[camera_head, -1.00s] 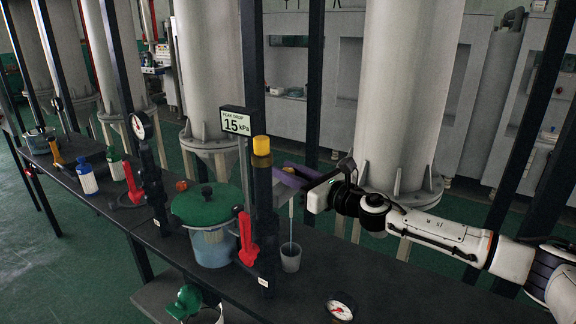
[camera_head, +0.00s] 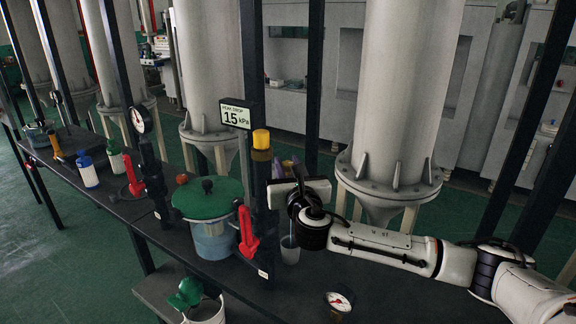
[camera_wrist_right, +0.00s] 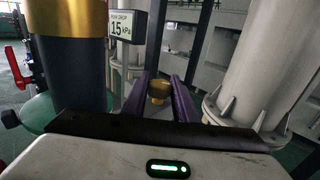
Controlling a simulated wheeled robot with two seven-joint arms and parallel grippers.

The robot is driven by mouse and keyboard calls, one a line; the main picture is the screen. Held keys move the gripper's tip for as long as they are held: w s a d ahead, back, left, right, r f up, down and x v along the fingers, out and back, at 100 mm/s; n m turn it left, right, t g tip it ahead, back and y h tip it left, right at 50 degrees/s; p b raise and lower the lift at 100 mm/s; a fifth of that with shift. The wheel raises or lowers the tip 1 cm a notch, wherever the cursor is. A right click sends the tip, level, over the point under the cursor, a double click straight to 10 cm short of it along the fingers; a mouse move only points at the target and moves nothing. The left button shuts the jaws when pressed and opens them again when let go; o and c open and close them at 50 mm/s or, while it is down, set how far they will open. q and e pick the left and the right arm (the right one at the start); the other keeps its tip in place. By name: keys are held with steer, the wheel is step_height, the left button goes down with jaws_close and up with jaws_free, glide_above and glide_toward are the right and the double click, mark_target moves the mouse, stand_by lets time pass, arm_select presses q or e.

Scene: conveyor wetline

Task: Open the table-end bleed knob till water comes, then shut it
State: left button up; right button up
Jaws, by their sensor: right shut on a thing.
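My right gripper (camera_head: 291,166) is at the black post's right side; its white body hides most of its purple fingers in the head view. In the right wrist view, the purple fingers (camera_wrist_right: 164,92) are closed around a small brass-yellow knob (camera_wrist_right: 158,90). The knob is hidden in the head view. Below the gripper, a small clear cup (camera_head: 290,252) stands on the dark table (camera_head: 390,290), partly covered by my wrist. I cannot tell whether water is falling into it now. My left gripper is not in view.
A black post with a yellow cap (camera_head: 261,139) and a display reading 15 kPa (camera_head: 236,115) stands close left of the gripper. A green-lidded pot (camera_head: 208,200), a red lever (camera_head: 247,233) and a gauge (camera_head: 339,301) are nearby. A big pale column (camera_head: 395,110) stands behind.

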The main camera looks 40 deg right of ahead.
steer(key=shift+r, duration=0.1)
stand_by(0.3)
steer(key=o, duration=1.1)
steer(key=shift+c, duration=0.2)
steer(key=b+v, duration=0.1)
steer(key=v, duration=0.9)
